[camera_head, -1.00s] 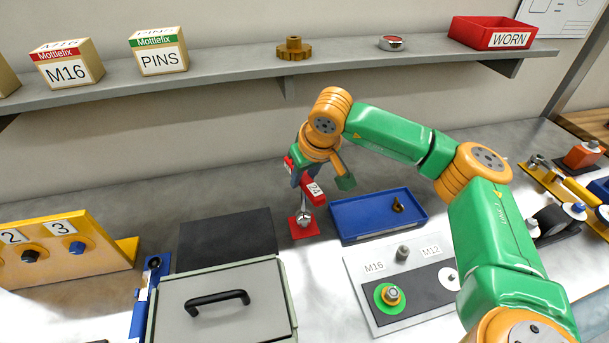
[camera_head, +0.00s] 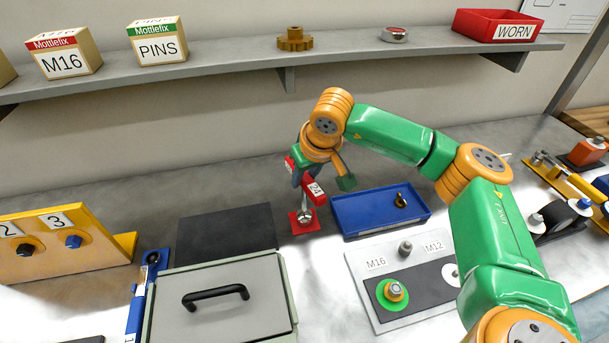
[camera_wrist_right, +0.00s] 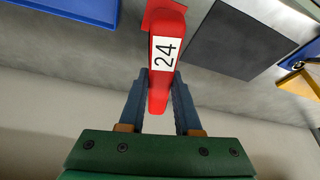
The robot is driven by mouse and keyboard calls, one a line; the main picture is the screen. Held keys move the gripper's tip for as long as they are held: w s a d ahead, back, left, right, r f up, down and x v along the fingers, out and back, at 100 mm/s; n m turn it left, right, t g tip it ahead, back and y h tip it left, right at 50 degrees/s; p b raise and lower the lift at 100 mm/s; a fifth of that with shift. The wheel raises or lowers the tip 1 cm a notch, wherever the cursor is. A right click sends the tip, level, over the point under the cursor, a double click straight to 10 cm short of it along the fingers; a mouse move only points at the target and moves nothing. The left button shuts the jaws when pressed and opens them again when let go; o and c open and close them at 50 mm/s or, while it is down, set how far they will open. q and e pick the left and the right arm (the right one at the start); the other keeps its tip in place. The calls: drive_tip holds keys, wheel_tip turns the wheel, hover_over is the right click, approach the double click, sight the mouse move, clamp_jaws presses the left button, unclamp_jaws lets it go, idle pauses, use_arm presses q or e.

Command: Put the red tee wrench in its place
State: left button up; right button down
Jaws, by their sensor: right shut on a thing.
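The red tee wrench has a red handle with a white "24" label (camera_head: 315,190), and its metal shaft points down. My right gripper (camera_head: 306,179) is shut on the handle; the right wrist view shows the red handle (camera_wrist_right: 160,85) between the two blue fingers (camera_wrist_right: 157,100). The lower metal end of the wrench (camera_head: 304,216) is over a small red pad (camera_head: 305,229) on the bench. I cannot tell whether it touches the pad. My left gripper is not in view.
A blue tray (camera_head: 345,231) with a small brass part stands right of the pad. A dark mat (camera_head: 225,236) lies left, behind a lidded box (camera_head: 222,309). A grey plate marked M16 and M12 (camera_head: 372,318) lies in front. The shelf (camera_head: 220,73) runs above.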

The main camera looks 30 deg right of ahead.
drive_tip(key=c, duration=0.5)
unclamp_jaws()
drive_tip(key=shift+r, duration=0.1)
wheel_tip(320, 180, up, 7)
drive_tip(key=p, duration=0.6)
drive_tip(key=shift+r, duration=0.2)
drive_tip(key=shift+f, duration=0.25)
